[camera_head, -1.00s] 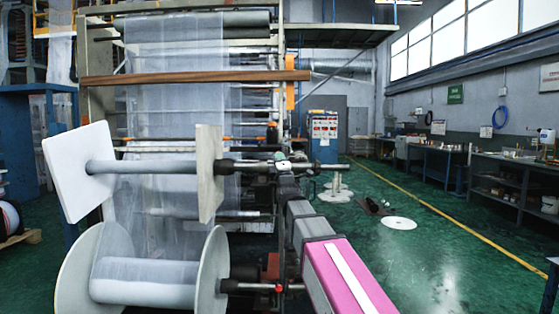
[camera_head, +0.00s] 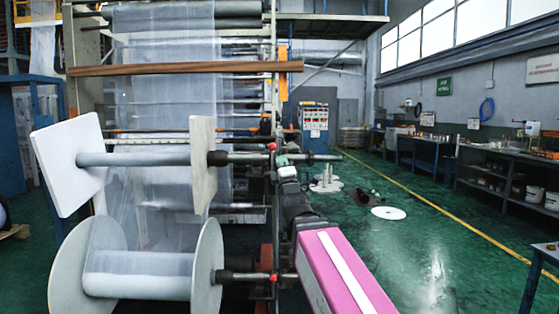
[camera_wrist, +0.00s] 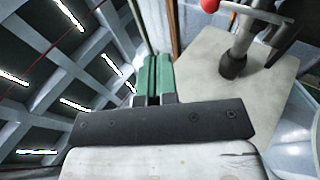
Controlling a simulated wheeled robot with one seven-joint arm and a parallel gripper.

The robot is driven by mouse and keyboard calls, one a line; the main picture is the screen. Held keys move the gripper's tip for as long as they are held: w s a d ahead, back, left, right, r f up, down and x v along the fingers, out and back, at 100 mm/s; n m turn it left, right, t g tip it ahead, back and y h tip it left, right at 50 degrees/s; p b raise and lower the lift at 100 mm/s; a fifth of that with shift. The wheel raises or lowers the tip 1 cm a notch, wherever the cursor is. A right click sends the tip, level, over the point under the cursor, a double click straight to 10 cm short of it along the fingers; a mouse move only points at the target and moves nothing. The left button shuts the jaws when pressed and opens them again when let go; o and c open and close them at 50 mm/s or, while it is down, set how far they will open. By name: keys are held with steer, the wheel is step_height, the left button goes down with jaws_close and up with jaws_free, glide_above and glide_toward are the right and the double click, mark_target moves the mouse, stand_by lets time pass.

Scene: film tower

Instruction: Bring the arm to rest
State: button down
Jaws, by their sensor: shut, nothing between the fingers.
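My arm reaches forward from the lower right of the head view, with its pink link nearest. My gripper (camera_head: 282,160) is small there, close to the right end of the upper roll shaft (camera_head: 250,157); I cannot tell whether it touches. In the wrist view its green fingers (camera_wrist: 152,75) are together with nothing between them. A pale end plate (camera_wrist: 215,85) of the upper roll fills the right of the wrist view, with a shaft stub and a red knob (camera_wrist: 210,5) above it.
The film tower (camera_head: 170,110) stands at the left, with a flanged film reel (camera_head: 140,288) low in front. A white disc (camera_head: 389,213) lies on the green floor. Workbenches (camera_head: 500,177) line the right wall. The floor between is mostly clear.

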steer(key=w+d+f+m+g+h, duration=0.25)
steer(key=f+m+g, duration=0.3)
steer(key=f, duration=0.95)
steer(key=w+d+f+m+g+h, duration=0.2)
steer(key=d+f+m+g, duration=0.3)
steer(key=f, duration=1)
steer(key=s+d+f+m+g, duration=0.3)
steer(key=s+f+m+g, duration=0.3)
steer(key=s+f, duration=0.3)
steer(key=s+d+f+m+g, duration=0.3)
steer(key=s+f+m+g, duration=0.2)
steer(key=f, duration=1.3)
steer(key=s+g+h, duration=0.1)
steer(key=s+g, duration=0.2)
steer(key=s, duration=0.1)
steer(key=shift+f+m, duration=0.15)
steer(key=shift+m, duration=0.2)
steer(key=shift+s+d+g, duration=0.1)
steer(key=shift+g, duration=0.15)
